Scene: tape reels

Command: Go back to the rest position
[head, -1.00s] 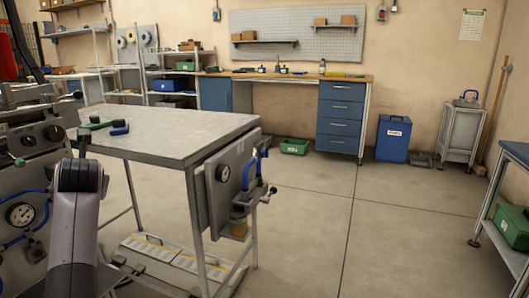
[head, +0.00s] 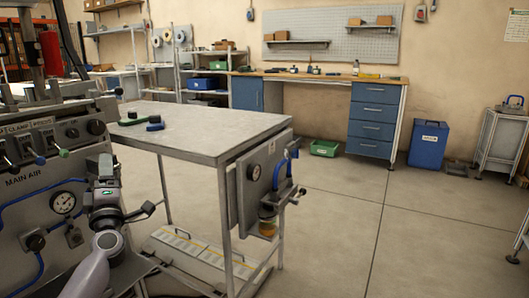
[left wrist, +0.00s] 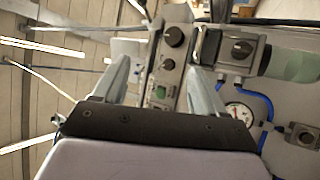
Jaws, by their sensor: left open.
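My left gripper (head: 122,200) is at the lower left of the head view, in front of the grey machine panel (head: 50,180). The left wrist view shows its two fingers (left wrist: 160,85) spread apart with nothing between them. Behind them that view shows knobs, a green button and a gauge on the panel. My right gripper is in neither view.
A grey-topped metal table (head: 200,130) stands right of the gripper, with a green-and-blue tool (head: 140,118) on it. A blue bin (head: 428,144) and a green crate (head: 324,149) stand behind. Floor at right is clear.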

